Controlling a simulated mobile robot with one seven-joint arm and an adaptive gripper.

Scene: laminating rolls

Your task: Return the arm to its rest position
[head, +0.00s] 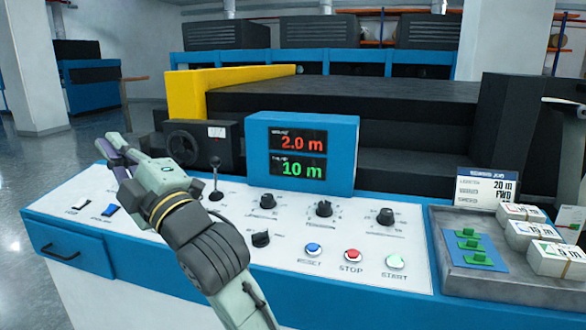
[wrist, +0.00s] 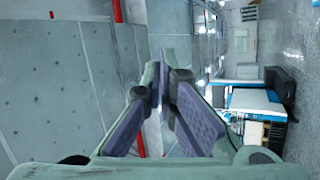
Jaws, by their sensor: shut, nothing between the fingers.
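My gripper (head: 108,150) is in the left of the head view, above the left part of the white control panel (head: 310,245). Its purple-padded fingers point to the upper left, away from the panel's knobs. In the wrist view my gripper (wrist: 163,85) is shut, with the fingertips together and nothing seen between them. My arm runs from the bottom of the head view up across the panel and hides part of it. The wrist view is turned on its side and looks out at a grey wall and the floor.
A display (head: 301,154) reads 2.0 m and 10 m. A black lever (head: 216,180) stands close right of my gripper. Knobs and the stop button (head: 352,256) lie right of my arm. A tray (head: 450,270) holds banded packs and green pieces. Open floor lies left.

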